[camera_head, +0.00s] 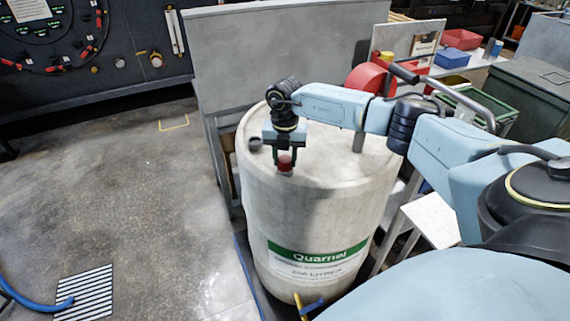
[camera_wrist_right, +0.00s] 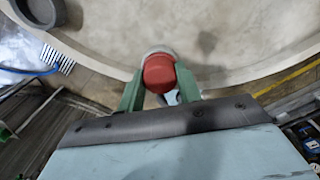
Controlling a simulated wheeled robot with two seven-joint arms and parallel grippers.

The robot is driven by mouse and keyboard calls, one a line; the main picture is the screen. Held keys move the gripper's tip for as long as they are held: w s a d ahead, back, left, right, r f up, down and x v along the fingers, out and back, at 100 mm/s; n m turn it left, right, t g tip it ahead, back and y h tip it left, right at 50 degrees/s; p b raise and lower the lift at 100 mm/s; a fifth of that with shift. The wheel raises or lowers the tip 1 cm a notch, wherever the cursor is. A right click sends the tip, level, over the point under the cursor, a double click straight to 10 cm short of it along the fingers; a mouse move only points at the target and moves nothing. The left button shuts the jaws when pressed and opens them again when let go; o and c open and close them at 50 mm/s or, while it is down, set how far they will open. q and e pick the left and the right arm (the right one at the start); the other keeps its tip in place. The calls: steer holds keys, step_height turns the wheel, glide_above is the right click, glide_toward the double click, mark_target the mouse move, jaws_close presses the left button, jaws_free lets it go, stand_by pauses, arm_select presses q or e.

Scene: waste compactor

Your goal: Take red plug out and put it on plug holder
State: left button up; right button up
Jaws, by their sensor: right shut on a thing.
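The red plug (camera_head: 285,162) is at the near edge of the top of a pale drum (camera_head: 330,215) marked Quarnel. My right gripper (camera_head: 284,156) reaches down over the drum top and is shut on the red plug. In the right wrist view the red plug (camera_wrist_right: 159,73) sits between the green fingers of my right gripper (camera_wrist_right: 159,85), with a pale rim behind it. I cannot tell whether the plug is still seated in its opening. A dark grey round cup (camera_head: 255,144), which may be the plug holder, stands on the drum top to the left. My left gripper is not in view.
A grey panel (camera_head: 285,50) stands close behind the drum. A red round object (camera_head: 368,79) and a green crate (camera_head: 470,106) are at the back right. The floor at left is mostly clear.

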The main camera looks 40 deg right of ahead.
steer(key=c, duration=0.4)
steer(key=n+b, duration=0.1)
steer(key=n, duration=0.2)
steer(key=shift+f, duration=0.1)
steer(key=shift+n, duration=1.1)
steer(key=n+b, duration=0.1)
steer(key=n, duration=0.3)
steer(key=shift+n, duration=0.4)
steer(key=shift+n+b, duration=0.3)
steer(key=shift+n, duration=0.1)
